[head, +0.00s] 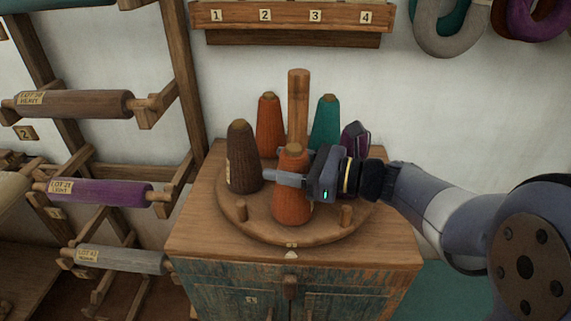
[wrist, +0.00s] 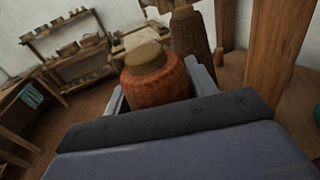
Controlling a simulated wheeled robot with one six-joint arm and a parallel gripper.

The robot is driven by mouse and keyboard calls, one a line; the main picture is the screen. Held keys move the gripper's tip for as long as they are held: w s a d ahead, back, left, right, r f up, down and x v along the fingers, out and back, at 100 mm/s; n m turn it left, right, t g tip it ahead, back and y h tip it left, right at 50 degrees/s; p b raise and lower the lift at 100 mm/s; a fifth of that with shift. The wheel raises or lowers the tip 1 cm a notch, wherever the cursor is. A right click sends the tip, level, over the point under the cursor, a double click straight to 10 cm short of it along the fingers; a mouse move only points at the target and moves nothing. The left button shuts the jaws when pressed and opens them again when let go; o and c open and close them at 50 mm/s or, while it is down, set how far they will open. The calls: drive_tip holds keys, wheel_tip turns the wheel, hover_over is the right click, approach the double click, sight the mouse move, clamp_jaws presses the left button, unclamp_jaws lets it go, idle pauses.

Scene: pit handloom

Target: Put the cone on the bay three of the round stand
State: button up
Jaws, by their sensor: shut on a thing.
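The round wooden stand (head: 258,228) sits on a cabinet, with a thick post (head: 298,100) at its centre. My gripper (head: 291,176) reaches in from the right and is shut on an orange cone (head: 292,207) at the front of the stand. The cone is upright; I cannot tell whether its base touches the stand. In the wrist view the held orange cone (wrist: 157,85) is between the fingers. A brown cone (head: 243,160), another orange cone (head: 269,125), a teal cone (head: 325,122) and a purple cone (head: 356,135) stand around the post. I cannot read bay numbers.
A rack with wound rollers (head: 98,193) is at the left. A numbered wooden rail (head: 290,17) and hanging yarn (head: 447,35) are on the wall behind.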

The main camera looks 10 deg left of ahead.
drive_tip(key=shift+f, duration=0.1)
drive_tip(key=o, duration=1.4)
drive_tip(key=shift+d, duration=0.15)
drive_tip(key=v, duration=1.1)
drive_tip(key=shift+s+d, duration=0.1)
drive_tip(key=shift+d, duration=0.25)
